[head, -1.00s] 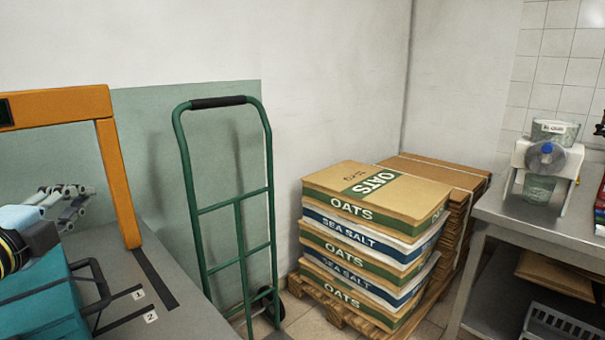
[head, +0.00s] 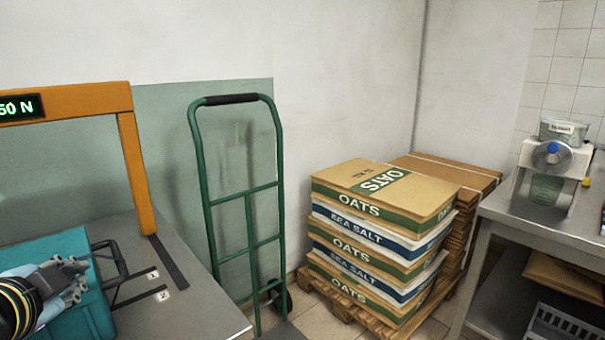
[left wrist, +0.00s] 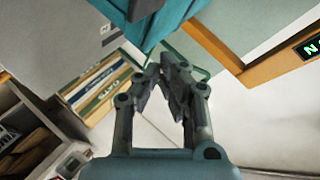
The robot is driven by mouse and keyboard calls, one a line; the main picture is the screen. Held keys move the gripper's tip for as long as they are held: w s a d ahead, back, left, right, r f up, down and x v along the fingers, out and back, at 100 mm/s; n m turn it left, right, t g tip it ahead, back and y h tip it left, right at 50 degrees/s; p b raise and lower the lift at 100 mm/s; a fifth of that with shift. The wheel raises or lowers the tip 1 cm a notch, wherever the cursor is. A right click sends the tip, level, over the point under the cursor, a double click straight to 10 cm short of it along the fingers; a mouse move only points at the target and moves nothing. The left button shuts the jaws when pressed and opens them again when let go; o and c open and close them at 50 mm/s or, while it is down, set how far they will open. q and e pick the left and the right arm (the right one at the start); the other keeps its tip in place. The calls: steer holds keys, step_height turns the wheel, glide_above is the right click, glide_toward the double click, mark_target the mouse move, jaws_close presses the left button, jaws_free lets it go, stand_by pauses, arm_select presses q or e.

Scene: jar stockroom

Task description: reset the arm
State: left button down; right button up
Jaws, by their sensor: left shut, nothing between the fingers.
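My left gripper (head: 70,280) is at the lower left of the head view, over or in front of a teal box (head: 62,250) on the grey worktop. In the left wrist view the fingers of my left gripper (left wrist: 160,68) come together at their tips, with nothing between them. The teal box (left wrist: 165,18) shows above the fingertips there. I cannot tell whether the gripper touches it. My right gripper is not in view.
An orange frame (head: 137,175) with a green readout stands on the worktop (head: 205,310). A green hand truck (head: 203,180) leans by the wall. Stacked sacks (head: 345,208) sit on a pallet. A steel table (head: 545,225) with a dispenser (head: 548,160) is at right.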

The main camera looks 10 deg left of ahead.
arm_select(q)
steer(key=s+d+f+n+g+h, duration=0.2)
steer(key=s+d+f+n+g, duration=0.15)
steer(key=s+d, duration=0.4)
steer(key=s+d+f+n+g+h, duration=0.25)
steer(key=s+d+f+g, duration=0.2)
steer(key=s, duration=0.55)
steer(key=s+a+f+g+b, duration=0.1)
steer(key=a+f, duration=0.1)
steer(key=f, duration=1.1)
steer(key=s+a+f+g, duration=0.1)
steer(key=f, duration=1.2)
steer(key=s+a+f+g+b, duration=0.1)
steer(key=s+f, duration=1.7)
steer(key=shift+s+a+f+n, duration=0.15)
steer(key=shift+s+f+n, duration=0.05)
steer(key=shift+s+n, duration=0.1)
steer(key=shift+b, duration=0.3)
